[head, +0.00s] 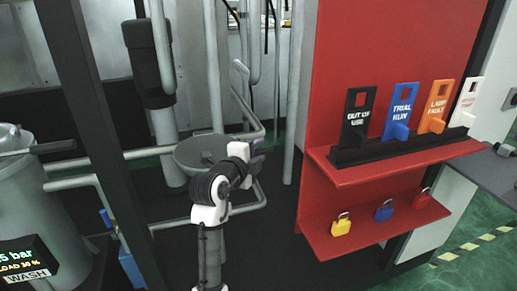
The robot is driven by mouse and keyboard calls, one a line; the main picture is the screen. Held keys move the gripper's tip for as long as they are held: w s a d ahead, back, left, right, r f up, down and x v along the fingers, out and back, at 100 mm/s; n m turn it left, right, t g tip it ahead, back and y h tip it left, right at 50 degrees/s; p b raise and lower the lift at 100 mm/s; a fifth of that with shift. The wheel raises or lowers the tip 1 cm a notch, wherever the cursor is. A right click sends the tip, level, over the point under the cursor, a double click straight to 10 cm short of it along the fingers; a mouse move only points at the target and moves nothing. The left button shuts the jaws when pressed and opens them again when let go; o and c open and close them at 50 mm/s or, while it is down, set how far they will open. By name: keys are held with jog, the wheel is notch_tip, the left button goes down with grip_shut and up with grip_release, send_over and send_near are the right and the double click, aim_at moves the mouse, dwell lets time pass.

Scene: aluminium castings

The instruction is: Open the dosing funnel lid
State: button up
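The dosing funnel shows as a grey round top with a flat disc-like lid (192,150) in the head view, left of centre. A small dark part, perhaps a handle, lies near the lid's middle. My white and black arm rises in front and covers the funnel's lower front and right side. My gripper (258,147) is at the lid's right edge in the picture. Its fingers are small and dark, and I cannot tell whether they touch the lid or how far apart they are. The lid looks shut, though its rim is partly hidden.
Grey pipes run around the funnel, and a dark post (95,120) stands to the left. A grey tank (35,195) is at far left. A red board (390,50) at right carries shelves with coloured tags and padlocks. Green floor (470,235) is clear at lower right.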

jog(key=shift+w+d, duration=0.15)
jog(key=shift+w, duration=0.15)
grip_shut()
dwell(0.3)
